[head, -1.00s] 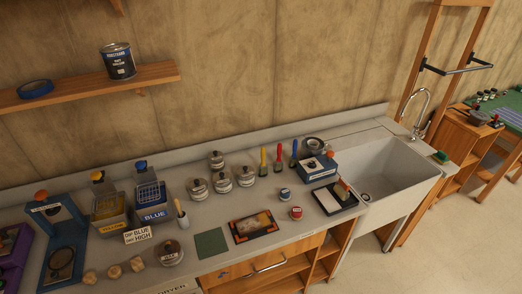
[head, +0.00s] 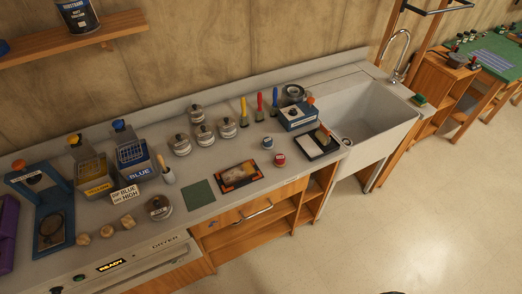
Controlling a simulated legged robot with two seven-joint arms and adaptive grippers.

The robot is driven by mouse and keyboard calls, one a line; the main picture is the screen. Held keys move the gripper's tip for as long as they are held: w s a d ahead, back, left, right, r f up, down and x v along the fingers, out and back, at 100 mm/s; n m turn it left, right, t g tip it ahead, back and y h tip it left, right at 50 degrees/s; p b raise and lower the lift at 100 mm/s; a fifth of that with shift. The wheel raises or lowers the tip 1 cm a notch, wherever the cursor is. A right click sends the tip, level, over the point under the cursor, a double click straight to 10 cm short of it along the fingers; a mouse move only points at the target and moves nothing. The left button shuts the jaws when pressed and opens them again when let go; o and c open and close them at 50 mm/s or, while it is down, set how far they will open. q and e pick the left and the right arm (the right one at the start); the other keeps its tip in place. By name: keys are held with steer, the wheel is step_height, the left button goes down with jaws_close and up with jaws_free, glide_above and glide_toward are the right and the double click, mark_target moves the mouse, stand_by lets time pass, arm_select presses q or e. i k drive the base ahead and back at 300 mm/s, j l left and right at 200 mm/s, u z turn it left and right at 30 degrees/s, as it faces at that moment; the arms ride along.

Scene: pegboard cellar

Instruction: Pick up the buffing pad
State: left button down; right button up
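A flat dark green square (head: 200,194) lies on the grey counter in the head view, left of a framed picture tray; it looks most like the buffing pad. A small green block (head: 419,100), perhaps a sponge, sits on the right rim of the sink, so I cannot be fully sure which is the pad. The green square is uncovered and nothing lies on it. Neither of my grippers shows in the view.
Around the square stand a lidded pot (head: 159,207), a cup with a brush (head: 167,174) and the framed tray (head: 239,175). Blue and yellow tubs stand behind left. A sink (head: 372,122) is at right. A dryer (head: 132,262) is below; the floor at right is clear.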

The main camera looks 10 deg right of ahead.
mark_target(268, 144)
steer(key=i+l+u, duration=0.15)
steer(key=l+u, duration=0.2)
steer(key=l, duration=0.4)
steer(key=l+u, duration=0.3)
steer(key=l, duration=0.45)
steer(key=i, duration=0.05)
